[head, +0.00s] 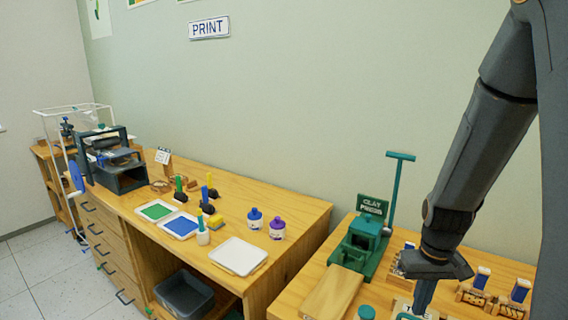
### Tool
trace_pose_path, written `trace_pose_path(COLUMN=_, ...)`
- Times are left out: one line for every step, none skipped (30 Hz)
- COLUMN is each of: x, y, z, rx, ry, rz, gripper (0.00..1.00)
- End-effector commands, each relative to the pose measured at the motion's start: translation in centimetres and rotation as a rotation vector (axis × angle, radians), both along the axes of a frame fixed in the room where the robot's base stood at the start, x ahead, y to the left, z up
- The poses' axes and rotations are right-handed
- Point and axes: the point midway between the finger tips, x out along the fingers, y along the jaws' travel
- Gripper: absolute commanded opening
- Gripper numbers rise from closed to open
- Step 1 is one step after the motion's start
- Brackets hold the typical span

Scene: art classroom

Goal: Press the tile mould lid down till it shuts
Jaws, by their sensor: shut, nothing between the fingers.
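My gripper (423,296) points down over the right-hand wooden table at the bottom of the head view, shut and empty. A pale labelled piece (404,304) shows just beside and below its fingers, cut by the bottom edge of the picture. I cannot tell for sure whether this is the tile mould, nor whether its lid is open or shut. I cannot tell whether the fingertips touch it, as my wrist hides part of that area.
A green clay press (362,245) with a tall lever (395,190) stands left of my arm. A wooden board (336,291) lies in front of it. Small blue-topped stamps (480,279) stand to the right. The left bench holds a white tray (238,256) and paint pots (277,228).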

Motion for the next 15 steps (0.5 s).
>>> trace_pose_path(x=0.00, y=0.00, z=0.00, rx=0.000, ry=0.000, rz=0.000, gripper=0.00)
trace_pose_path(x=0.00, y=0.00, z=0.00, rx=0.000, ry=0.000, rz=0.000, gripper=0.00)
trace_pose_path(x=0.00, y=0.00, z=0.00, rx=0.000, ry=0.000, rz=0.000, gripper=0.00)
trace_pose_path(x=0.00, y=0.00, z=0.00, rx=0.000, ry=0.000, rz=0.000, gripper=0.00)
trace_pose_path(x=0.00, y=0.00, z=0.00, rx=0.000, ry=0.000, rz=0.000, gripper=0.00)
trace_pose_path(x=0.00, y=-0.01, z=0.00, rx=0.000, ry=0.000, rz=0.000, gripper=0.00)
trace_pose_path(x=0.00, y=0.00, z=0.00, rx=0.000, ry=0.000, rz=0.000, gripper=0.00)
trace_pose_path(x=0.00, y=-0.01, z=-0.01, rx=0.000, ry=0.000, rz=0.000, gripper=0.00)
trace_pose_path(x=0.00, y=-0.01, z=-0.03, rx=0.000, ry=0.000, rz=0.000, gripper=0.00)
trace_pose_path(x=0.00, y=-0.01, z=-0.05, rx=0.000, ry=0.000, rz=0.000, gripper=0.00)
trace_pose_path(x=0.00, y=-0.01, z=-0.09, rx=0.000, ry=0.000, rz=0.000, gripper=0.00)
trace_pose_path(x=0.00, y=-0.01, z=-0.16, rx=0.000, ry=0.000, rz=0.000, gripper=0.00)
trace_pose_path(x=0.00, y=-0.01, z=-0.22, rx=0.000, ry=0.000, rz=0.000, gripper=0.00)
trace_pose_path(x=0.00, y=-0.01, z=-0.30, rx=0.000, ry=0.000, rz=0.000, gripper=0.00)
trace_pose_path(x=0.00, y=-0.01, z=-0.40, rx=0.000, ry=0.000, rz=0.000, gripper=0.00)
